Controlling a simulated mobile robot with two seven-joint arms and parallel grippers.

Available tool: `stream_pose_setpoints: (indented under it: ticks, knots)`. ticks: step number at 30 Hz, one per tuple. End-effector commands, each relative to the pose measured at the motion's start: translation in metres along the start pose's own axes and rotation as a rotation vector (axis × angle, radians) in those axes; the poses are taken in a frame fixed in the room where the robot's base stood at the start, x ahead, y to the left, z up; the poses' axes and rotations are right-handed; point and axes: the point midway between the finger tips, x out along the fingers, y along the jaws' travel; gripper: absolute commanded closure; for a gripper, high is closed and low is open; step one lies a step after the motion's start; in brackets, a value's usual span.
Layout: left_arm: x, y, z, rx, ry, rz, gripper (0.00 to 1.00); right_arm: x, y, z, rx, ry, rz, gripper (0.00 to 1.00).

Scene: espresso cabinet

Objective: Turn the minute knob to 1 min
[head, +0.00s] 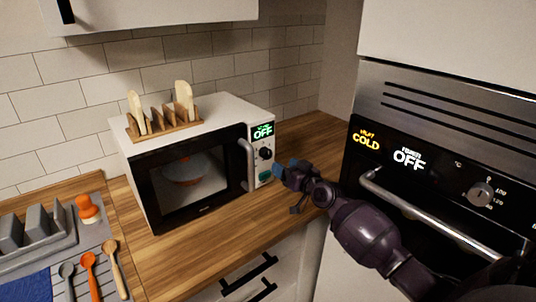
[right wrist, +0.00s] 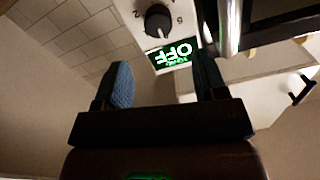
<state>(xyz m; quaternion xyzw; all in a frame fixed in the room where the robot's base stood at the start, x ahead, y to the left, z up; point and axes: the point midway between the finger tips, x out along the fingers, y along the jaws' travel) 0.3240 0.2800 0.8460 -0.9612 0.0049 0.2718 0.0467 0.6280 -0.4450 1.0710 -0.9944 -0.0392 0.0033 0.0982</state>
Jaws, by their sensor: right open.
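A black round knob (head: 265,153) sits on the white control panel of the microwave, just below a green display (head: 263,131) reading OFF. In the right wrist view, the knob (right wrist: 157,18) shows upside down with numbers around it, beside the lit display (right wrist: 170,55). My right gripper (head: 289,172) is just right of and slightly below the knob, in front of the panel. In the wrist view its two fingers (right wrist: 163,78) are apart with nothing between them. The knob lies beyond the fingertips, apart from them. My left gripper is not in view.
The microwave's vertical door handle (head: 247,164) is left of the knob. A toast rack (head: 165,127) stands on top. The oven (head: 440,170) at right has its own displays, knob (head: 482,193) and long handle. A dish rack with spoons (head: 90,262) is at lower left.

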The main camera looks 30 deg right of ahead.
Motion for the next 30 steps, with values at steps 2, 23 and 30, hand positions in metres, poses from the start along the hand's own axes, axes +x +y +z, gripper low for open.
stream_pose_setpoints:
  ticks: [2, 23, 30]
  knots:
    - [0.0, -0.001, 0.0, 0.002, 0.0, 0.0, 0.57, 0.013, -0.001, -0.001, -0.001, 0.001, 0.0, 0.35]
    - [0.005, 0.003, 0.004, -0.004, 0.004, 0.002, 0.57, 0.092, 0.0, 0.0, -0.001, 0.0, 0.0, 0.35]
    - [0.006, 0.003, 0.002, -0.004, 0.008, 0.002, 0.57, 0.093, 0.0, 0.0, -0.002, 0.0, 0.001, 0.35]
